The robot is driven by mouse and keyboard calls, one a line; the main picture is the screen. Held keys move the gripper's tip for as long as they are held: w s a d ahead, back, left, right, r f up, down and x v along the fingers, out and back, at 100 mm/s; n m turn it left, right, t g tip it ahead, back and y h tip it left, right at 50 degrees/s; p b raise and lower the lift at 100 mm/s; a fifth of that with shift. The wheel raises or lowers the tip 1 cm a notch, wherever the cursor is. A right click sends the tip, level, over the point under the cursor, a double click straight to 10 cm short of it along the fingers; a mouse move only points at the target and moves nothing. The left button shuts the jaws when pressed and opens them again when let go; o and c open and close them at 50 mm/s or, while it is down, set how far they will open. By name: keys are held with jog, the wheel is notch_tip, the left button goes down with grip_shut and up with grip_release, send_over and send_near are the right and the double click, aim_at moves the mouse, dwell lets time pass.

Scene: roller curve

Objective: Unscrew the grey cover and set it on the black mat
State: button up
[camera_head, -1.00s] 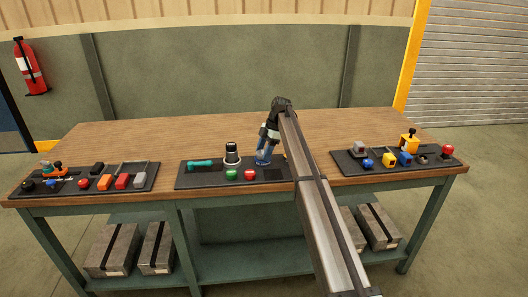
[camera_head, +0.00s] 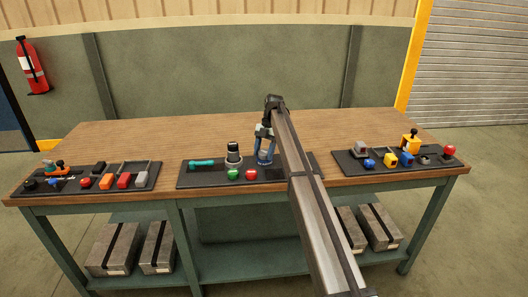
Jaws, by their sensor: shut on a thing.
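My gripper (camera_head: 266,143) points down over the middle black panel (camera_head: 205,178) on the bench. It is shut around the top of a small blue-bodied piece (camera_head: 265,158). The grey cover seems to be between its fingers, but they hide most of it, and I cannot tell whether it is still joined to the blue body. The black mat seems to be the darker square (camera_head: 276,174) on the panel, right of the red knob; it looks bare.
A teal handle (camera_head: 202,162), a green knob (camera_head: 233,174) and a red knob (camera_head: 251,174) are on the same panel. Side panels hold several coloured parts. The wooden bench top (camera_head: 180,135) behind is clear.

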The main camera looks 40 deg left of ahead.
jog(key=shift+d+f+n+h, duration=0.3)
jog(key=shift+d+n+h, duration=0.1)
jog(key=shift+d+n, duration=0.2)
jog(key=o, duration=1.1)
jog(key=shift+w+a, duration=0.1)
jog(key=shift+o, duration=0.7)
jog(key=shift+a, duration=0.2)
jog(key=shift+w+a+r, duration=0.1)
jog(key=shift+a+r, duration=0.05)
jog(key=shift+r, duration=0.05)
jog(key=shift+c, duration=0.7)
